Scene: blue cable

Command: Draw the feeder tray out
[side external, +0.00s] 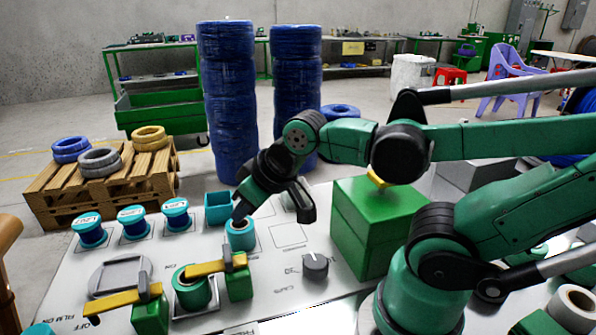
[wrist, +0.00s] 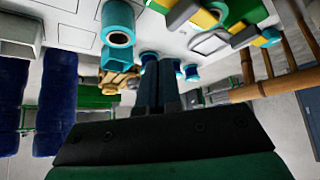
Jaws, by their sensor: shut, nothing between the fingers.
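No part is clearly marked as the feeder tray, so I cannot tell which one it is. A small open teal box (side external: 217,208) sits on the grey panel; it also shows in the wrist view (wrist: 115,59). A teal cylinder with a hollow top (side external: 240,236) stands in front of it and shows in the wrist view (wrist: 118,24). A pale open-ended box (wrist: 20,36) is at the left of the wrist view. My gripper (side external: 241,212) is shut and empty, just above or behind the cylinder in the side view. Its dark fingers (wrist: 158,85) are together.
Yellow-handled green clamps (side external: 238,275) and labelled blue spools (side external: 134,222) stand on the panel (side external: 265,285). A knob (side external: 315,265) is nearer the front. A green box with a yellow handle (side external: 378,225) stands to the right, under my arm. Tall blue cable stacks (side external: 228,100) rise behind.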

